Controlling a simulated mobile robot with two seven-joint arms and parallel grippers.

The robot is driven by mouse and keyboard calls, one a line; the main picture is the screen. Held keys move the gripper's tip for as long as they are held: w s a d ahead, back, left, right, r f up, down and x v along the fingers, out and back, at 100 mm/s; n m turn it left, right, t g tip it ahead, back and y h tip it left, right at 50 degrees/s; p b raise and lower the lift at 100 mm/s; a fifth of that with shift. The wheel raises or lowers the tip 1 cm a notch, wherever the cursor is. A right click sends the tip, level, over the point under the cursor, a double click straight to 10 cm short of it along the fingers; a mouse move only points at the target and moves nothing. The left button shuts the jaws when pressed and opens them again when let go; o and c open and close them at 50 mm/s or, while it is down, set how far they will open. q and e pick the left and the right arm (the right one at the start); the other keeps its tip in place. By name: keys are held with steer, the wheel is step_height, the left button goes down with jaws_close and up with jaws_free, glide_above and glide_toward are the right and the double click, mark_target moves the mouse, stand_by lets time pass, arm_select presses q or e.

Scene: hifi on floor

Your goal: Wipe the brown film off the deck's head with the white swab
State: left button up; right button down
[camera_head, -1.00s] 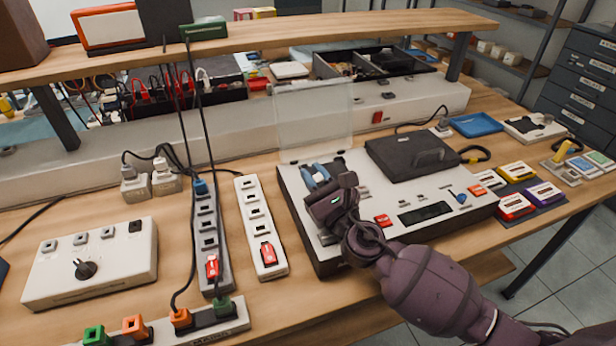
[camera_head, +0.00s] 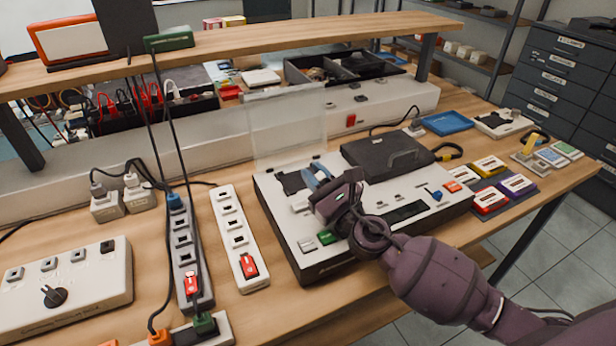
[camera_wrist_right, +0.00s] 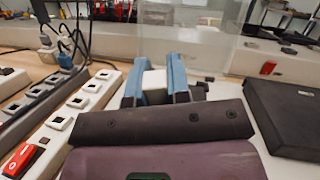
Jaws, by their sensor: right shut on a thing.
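The deck is a pale box with dark sides (camera_head: 283,232) on the bench, its clear lid (camera_head: 287,125) standing open at the back. My right gripper (camera_head: 318,178) is over the deck's left part, beside a dark opening (camera_head: 292,183). In the right wrist view its blue fingers (camera_wrist_right: 156,80) are shut on the white swab (camera_wrist_right: 154,86), which shows as a white block between them. The swab's tip, the deck's head and any brown film are hidden behind the gripper; I cannot tell whether the swab touches the head. My left gripper is out of view.
A black flap (camera_head: 392,155) lies on the deck's back right. Power strips (camera_head: 240,240) with cables stand left of the deck. Cassettes (camera_head: 490,200) and a blue tray (camera_head: 447,124) lie to the right. A shelf (camera_head: 250,38) spans the back.

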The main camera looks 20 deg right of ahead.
steer(key=shift+r, duration=0.1)
steer(key=shift+a+r+p, duration=0.2)
steer(key=shift+a+p, duration=0.55)
steer(key=shift+a, duration=0.75)
steer(key=shift+s+a+f+p, duration=0.15)
steer(key=shift+a+p, duration=0.25)
steer(key=shift+a, duration=1.55)
arm_select(q)
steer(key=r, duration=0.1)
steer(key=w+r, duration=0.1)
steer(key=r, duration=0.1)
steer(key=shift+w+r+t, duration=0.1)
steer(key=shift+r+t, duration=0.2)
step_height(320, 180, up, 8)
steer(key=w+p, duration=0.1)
steer(key=p, duration=0.4)
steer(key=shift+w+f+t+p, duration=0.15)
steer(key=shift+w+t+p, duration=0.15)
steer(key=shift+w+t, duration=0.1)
arm_select(e)
step_height(320, 180, up, 6)
